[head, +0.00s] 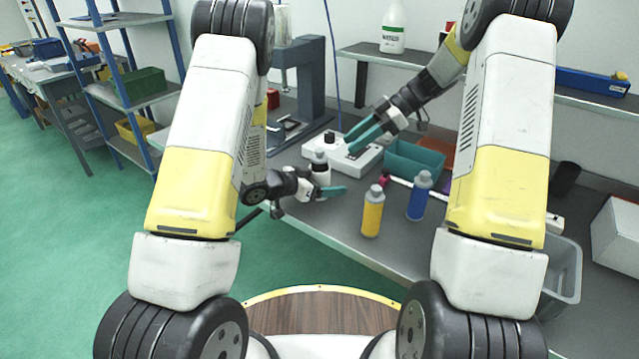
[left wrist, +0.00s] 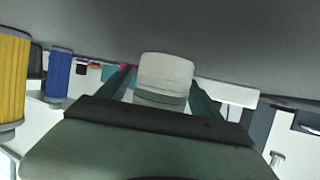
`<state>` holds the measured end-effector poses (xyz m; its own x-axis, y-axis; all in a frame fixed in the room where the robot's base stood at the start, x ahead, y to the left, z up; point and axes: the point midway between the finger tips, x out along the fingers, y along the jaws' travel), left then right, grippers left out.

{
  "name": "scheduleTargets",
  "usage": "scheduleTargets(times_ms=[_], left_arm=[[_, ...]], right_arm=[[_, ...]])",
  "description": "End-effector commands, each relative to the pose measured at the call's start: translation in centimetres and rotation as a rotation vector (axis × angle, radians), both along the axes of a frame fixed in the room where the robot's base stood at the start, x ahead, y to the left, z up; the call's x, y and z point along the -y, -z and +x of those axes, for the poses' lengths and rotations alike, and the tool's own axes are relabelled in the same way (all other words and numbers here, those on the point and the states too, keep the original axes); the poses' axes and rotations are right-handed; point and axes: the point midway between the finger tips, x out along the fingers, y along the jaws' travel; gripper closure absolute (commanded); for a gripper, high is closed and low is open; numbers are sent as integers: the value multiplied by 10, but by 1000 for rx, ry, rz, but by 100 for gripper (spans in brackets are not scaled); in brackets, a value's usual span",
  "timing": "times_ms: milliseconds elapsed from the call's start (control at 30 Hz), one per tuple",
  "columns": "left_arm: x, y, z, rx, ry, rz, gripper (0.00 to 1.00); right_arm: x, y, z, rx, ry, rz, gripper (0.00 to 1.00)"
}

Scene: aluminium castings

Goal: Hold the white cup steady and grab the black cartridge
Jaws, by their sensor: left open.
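In the left wrist view a pale white cylinder (left wrist: 165,72), apparently this cup, sits between my fingers. My left gripper (head: 331,179) is open around it; contact cannot be told. My right gripper (head: 348,144) is open, its teal fingers spread just above a white device (head: 366,165). A black knob (head: 329,138) rises from the device's left part, and a dark slot lies near the right fingertips. I cannot tell which dark part is the black cartridge.
A yellow bottle (head: 372,212) and a blue bottle (head: 419,197) stand right of my left gripper. A teal bin (head: 414,161) is behind them. A grey press frame (head: 305,85) stands at the back left. A grey crate (head: 566,266) is at the right.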

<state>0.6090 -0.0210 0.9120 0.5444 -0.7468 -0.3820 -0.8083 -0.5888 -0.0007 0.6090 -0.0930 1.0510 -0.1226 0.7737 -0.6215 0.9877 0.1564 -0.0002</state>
Motion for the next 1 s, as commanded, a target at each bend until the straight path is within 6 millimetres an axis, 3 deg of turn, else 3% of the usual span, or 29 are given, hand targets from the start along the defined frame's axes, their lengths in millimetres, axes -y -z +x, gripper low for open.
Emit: scheduleTargets(times_ms=[267,633,1000], left_arm=[[1,1,1,-1,-1,0,25],[1,1,1,0,-1,1,94],[1,1,1,0,-1,1,94]], right_arm=[[0,0,0,0,0,0,64],[0,0,0,0,0,0,64],[0,0,0,0,0,0,64]])
